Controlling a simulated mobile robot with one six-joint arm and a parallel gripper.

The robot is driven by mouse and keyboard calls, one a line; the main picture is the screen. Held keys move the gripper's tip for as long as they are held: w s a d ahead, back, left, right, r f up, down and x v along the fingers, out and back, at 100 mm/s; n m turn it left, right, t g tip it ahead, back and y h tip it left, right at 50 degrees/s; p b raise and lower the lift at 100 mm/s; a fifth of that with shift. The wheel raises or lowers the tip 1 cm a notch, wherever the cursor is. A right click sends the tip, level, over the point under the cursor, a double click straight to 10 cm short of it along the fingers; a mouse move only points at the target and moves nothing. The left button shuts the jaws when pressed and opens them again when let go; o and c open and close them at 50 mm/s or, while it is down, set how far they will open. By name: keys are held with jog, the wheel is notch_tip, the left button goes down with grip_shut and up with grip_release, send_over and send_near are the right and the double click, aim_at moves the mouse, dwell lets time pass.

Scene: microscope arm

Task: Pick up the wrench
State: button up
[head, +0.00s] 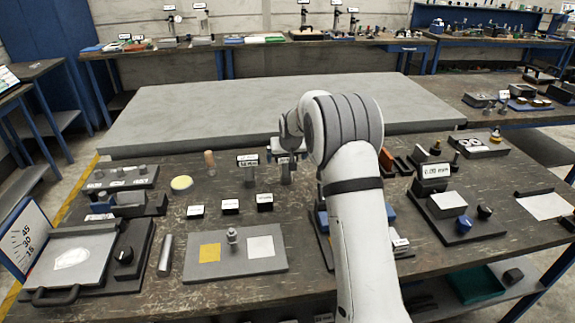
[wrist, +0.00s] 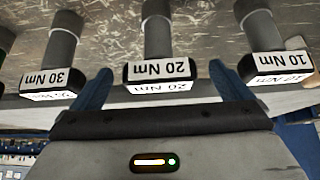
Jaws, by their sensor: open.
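Three grey upright handles with dark labelled heads show upside down in the wrist view: the 20 Nm one (wrist: 158,72) in the middle, the 30 Nm one (wrist: 60,76) at left and the 10 Nm one (wrist: 277,68) at right. They may be torque wrenches; which one the task means I cannot tell. My gripper (wrist: 162,68) is open, its blue fingers either side of the 20 Nm head in the picture; contact is not clear. In the head view my gripper (head: 286,158) is partly hidden by my arm. A labelled head (head: 248,160) stands left of it.
Three small black blocks with white labels (head: 230,206) stand nearer on the bench. A grey board with a yellow square (head: 210,252) lies in front. A big grey slab (head: 250,105) lies behind, largely clear.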

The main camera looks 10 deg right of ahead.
jog(key=x, duration=0.4)
jog(key=shift+w+r, duration=0.1)
jog(key=shift+w, duration=0.05)
jog(key=c, duration=1.4)
